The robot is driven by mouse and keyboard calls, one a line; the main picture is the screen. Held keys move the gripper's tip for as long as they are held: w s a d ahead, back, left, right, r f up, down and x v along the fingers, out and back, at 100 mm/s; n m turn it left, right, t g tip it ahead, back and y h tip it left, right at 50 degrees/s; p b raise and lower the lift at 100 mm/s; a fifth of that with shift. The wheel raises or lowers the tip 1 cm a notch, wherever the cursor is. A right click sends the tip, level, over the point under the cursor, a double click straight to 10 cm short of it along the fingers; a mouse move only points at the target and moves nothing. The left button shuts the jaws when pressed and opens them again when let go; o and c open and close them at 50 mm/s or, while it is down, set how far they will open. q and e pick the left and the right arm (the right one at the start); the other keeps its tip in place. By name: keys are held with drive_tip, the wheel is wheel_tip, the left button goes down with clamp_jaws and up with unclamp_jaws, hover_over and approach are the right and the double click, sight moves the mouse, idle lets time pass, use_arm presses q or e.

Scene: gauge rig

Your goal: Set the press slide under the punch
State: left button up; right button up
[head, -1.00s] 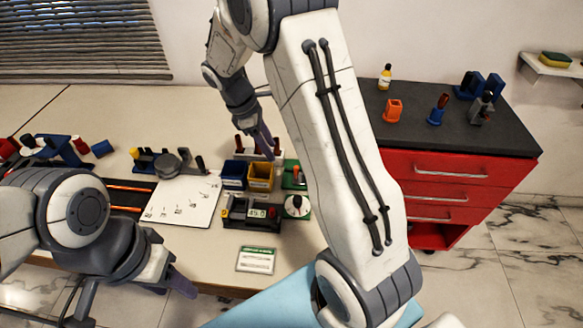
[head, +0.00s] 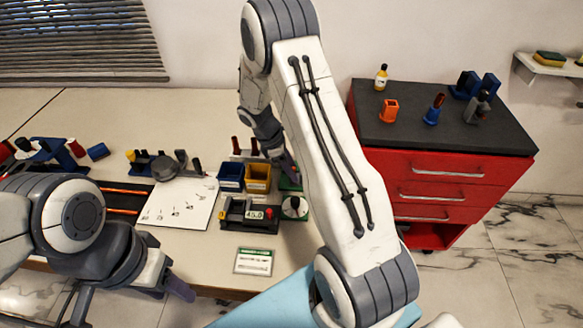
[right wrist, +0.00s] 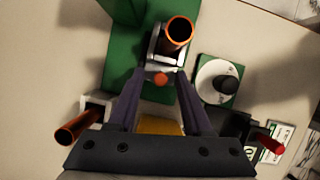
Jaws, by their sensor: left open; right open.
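The press (right wrist: 125,60) has a green base with a pale metal part and an orange-rimmed dark tube standing over it. A small orange-red knob (right wrist: 160,78) sits at the front of the metal part. In the head view the green base (head: 288,184) is mostly hidden by my right arm. My right gripper (right wrist: 163,82) is open, pointing down, with its fingers either side of the knob; I cannot tell whether they touch it. It also shows in the head view (head: 287,166). My left gripper (head: 178,289) is open and empty near the table's front edge.
A round white dial with a black knob (right wrist: 218,82) is close right of the press. A gauge box reading 45.0 (head: 248,226), a blue bin (head: 231,173) and a yellow bin (head: 257,173) stand nearby. A white sheet (head: 170,212) lies left. A red drawer cabinet (head: 455,165) stands at right.

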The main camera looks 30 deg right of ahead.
clamp_jaws()
idle(1.4)
